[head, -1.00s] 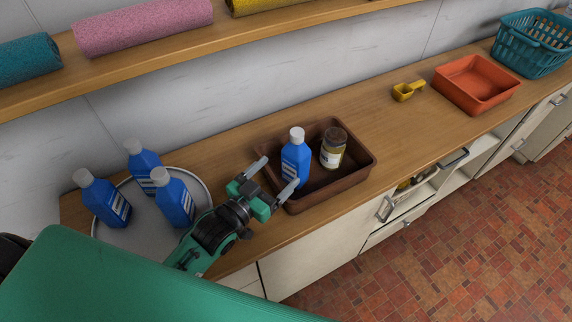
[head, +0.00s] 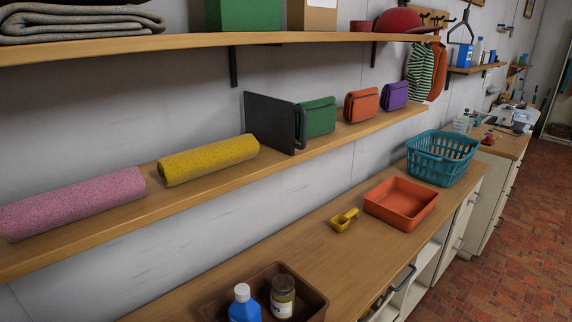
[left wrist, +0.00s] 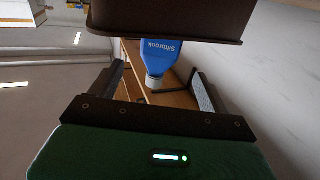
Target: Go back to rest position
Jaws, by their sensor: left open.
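A blue bottle with a white cap (head: 244,306) stands in the brown tub (head: 318,302) at the bottom of the head view, its lower part cut off by the picture edge. A jar with a dark lid (head: 283,296) stands beside it in the tub. In the left wrist view, which looks upside down, the tub (left wrist: 165,22) hides part of the blue bottle (left wrist: 148,54). My left gripper (left wrist: 157,76) is open, its fingers apart on either side of the bottle in the picture. I cannot tell its exact distance from the bottle. My right gripper is not in view.
An orange tray (head: 401,204), a yellow scoop (head: 343,220) and a teal basket (head: 442,158) stand further along the counter. The counter between tub and scoop is clear. Above runs a shelf with pink (head: 75,204) and yellow (head: 208,159) rolls and several folded items.

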